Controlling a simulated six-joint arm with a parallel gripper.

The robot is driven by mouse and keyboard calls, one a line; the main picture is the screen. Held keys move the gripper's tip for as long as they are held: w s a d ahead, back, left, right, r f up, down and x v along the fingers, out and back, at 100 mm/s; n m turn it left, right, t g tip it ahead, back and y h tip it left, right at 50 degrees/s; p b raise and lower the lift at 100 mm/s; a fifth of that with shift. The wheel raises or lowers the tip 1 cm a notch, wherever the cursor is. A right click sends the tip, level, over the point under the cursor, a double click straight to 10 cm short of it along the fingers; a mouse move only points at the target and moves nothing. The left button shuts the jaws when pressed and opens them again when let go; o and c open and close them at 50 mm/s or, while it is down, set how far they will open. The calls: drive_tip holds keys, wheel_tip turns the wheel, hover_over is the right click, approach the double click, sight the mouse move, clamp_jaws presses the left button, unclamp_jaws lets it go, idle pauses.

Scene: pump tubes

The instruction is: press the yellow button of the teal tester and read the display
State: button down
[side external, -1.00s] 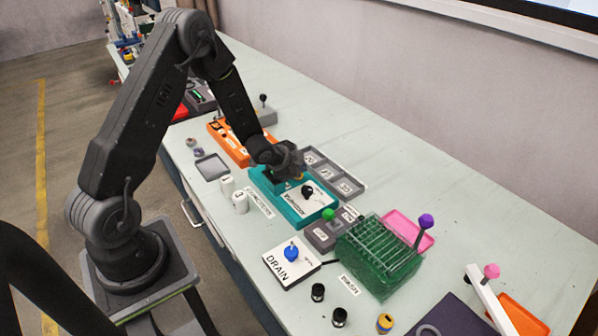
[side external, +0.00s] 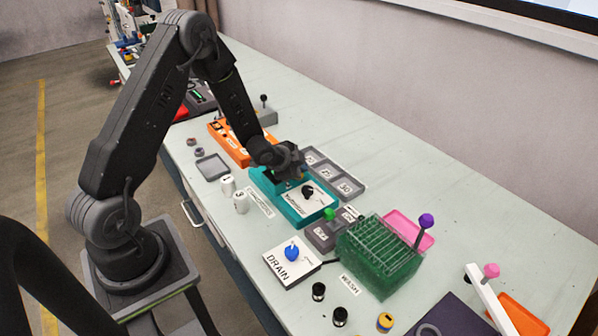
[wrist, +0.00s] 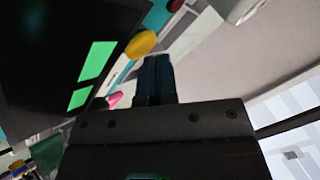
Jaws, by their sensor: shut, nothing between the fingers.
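The teal tester (side external: 289,206) stands on the bench in the side view, its far part covered by my gripper (side external: 287,172). In the wrist view, its black display (wrist: 50,60) fills the upper left, with two bright green bars on it. The display runs out of the picture, and I cannot make out a full reading. The yellow button (wrist: 141,44) is a rounded knob beside the tips of my shut, empty gripper (wrist: 155,62). I cannot tell whether the fingertips touch it. A black knob (side external: 308,191) sits on the tester's white panel.
An orange unit (side external: 228,142) stands behind the tester, and grey labelled trays (side external: 333,173) lie to its right. White cylinders (side external: 228,186) stand to its left. The white DRAIN box (side external: 290,264) and green rack (side external: 378,258) are nearer. Bare bench lies along the wall side.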

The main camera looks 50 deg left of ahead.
drive_tip(key=shift+s+a+f, duration=0.15)
drive_tip(key=shift+s+f, duration=0.05)
drive_tip(key=shift+f, duration=0.85)
drive_tip(key=shift+v, duration=0.9)
drive_tip(key=shift+r, duration=0.15)
drive_tip(key=shift+w+r, duration=0.15)
drive_tip(key=shift+r, duration=1.4)
drive_tip(key=shift+w+r, duration=0.1)
drive_tip(key=shift+r, duration=1.5)
drive_tip(key=shift+r, duration=0.1)
wheel_tip(320, 180, up, 9)
drive_tip(key=n+g+y, duration=0.1)
drive_tip(key=n, duration=0.1)
hover_over(295, 191)
drive_tip(key=s+d+r+n+g, duration=0.1)
drive_tip(key=s+d+r+n, duration=0.1)
drive_tip(key=s+d+r, duration=0.2)
drive_tip(key=s+d+r+n+g+h, duration=0.1)
drive_tip(key=s+d+r, duration=0.3)
drive_tip(key=s, duration=0.7)
drive_tip(key=s+d+r+n+h, duration=0.1)
drive_tip(key=s+d+r+n, duration=0.2)
drive_tip(key=s+d+r, duration=0.2)
drive_tip(key=s, duration=0.2)
drive_tip(key=shift+s+d+g, duration=0.2)
drive_tip(key=shift+s+g, duration=0.1)
drive_tip(key=shift+g, duration=0.1)
